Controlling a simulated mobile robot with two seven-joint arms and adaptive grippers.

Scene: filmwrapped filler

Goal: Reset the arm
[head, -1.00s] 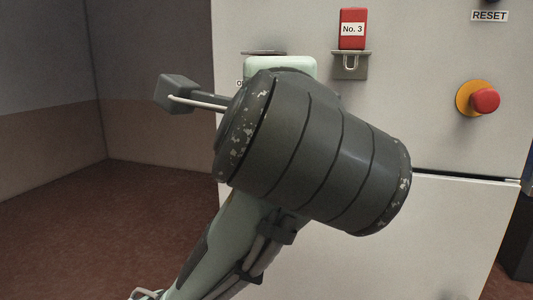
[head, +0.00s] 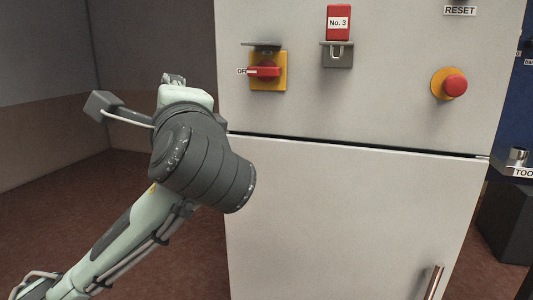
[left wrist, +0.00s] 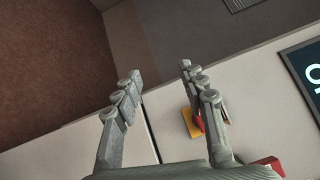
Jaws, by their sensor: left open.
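My left arm comes in from the lower left of the head view, its dark scuffed wrist housing overlapping the cabinet's left edge. In the left wrist view my left gripper (left wrist: 160,74) has its two grey fingers spread wide, with nothing between them. The gripper is mostly hidden behind the arm in the head view. The pale cabinet (head: 340,210) carries a red rotary switch (head: 264,71) on a yellow plate, its handle lying level by an "OFF" label. The switch (left wrist: 188,122) shows partly behind the right finger in the left wrist view. My right gripper is not in view.
A red "No. 3" padlock (head: 339,22) hangs on a grey bracket right of the switch. A red button (head: 454,86) on a yellow ring sits further right, below a "RESET" label (head: 460,10). A handle (head: 434,282) projects at lower right. Brown floor is open at left.

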